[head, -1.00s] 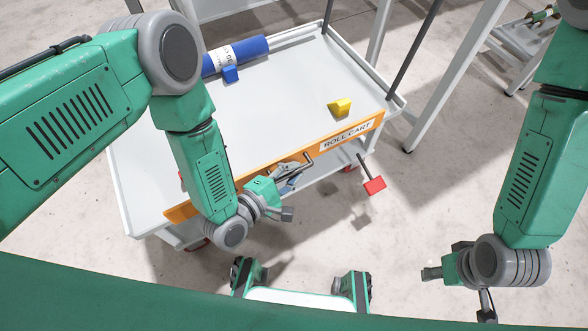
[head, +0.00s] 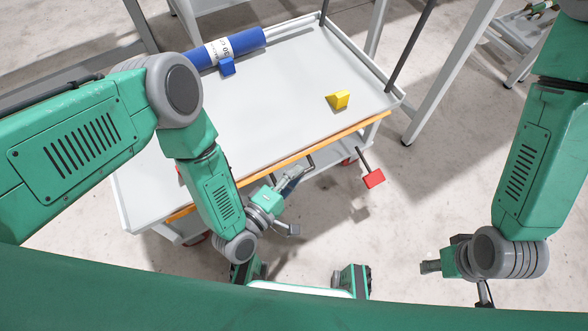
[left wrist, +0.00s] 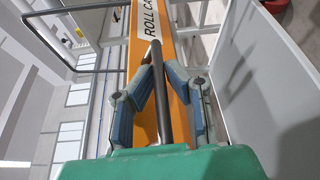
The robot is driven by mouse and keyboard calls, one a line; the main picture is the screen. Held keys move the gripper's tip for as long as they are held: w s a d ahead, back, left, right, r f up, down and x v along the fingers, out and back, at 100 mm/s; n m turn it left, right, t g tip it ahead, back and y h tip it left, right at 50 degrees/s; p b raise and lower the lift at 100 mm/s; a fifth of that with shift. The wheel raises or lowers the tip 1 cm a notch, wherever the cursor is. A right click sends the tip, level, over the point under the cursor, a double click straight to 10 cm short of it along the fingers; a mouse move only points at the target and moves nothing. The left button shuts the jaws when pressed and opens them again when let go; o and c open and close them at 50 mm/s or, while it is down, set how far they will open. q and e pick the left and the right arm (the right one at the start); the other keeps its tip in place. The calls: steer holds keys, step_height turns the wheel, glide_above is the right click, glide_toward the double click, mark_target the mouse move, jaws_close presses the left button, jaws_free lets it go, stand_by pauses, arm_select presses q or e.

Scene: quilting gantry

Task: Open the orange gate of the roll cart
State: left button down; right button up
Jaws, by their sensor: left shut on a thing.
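The orange gate (head: 350,132) runs along the near edge of the roll cart (head: 270,110). From the head it shows as a thin strip with its face turned out of sight. In the left wrist view the orange gate (left wrist: 179,75) shows its "ROLL CART" label. A grey bar handle (left wrist: 155,70) stands out from it. My left gripper (head: 293,178) is at the gate's near side, its fingers shut around the handle in the left wrist view (left wrist: 158,100). My right gripper (head: 484,292) hangs low at the right, away from the cart; its fingers are too unclear to judge.
A blue roll (head: 240,45) lies at the cart's back left with a blue wedge (head: 227,66) against it. A yellow wedge (head: 340,99) stands on the right of the deck. A red pedal (head: 374,178) sticks out below the cart.

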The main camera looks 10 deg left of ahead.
arm_select(q)
steer(key=shift+s+d+f+m+h, duration=0.15)
steer(key=shift+d+f+m+h, duration=0.2)
steer(key=shift+m, duration=0.35)
steer(key=shift+d, duration=0.1)
steer(key=c, duration=1.6)
jaws_free()
steer(key=v, duration=0.7)
steer(key=shift+s, duration=0.3)
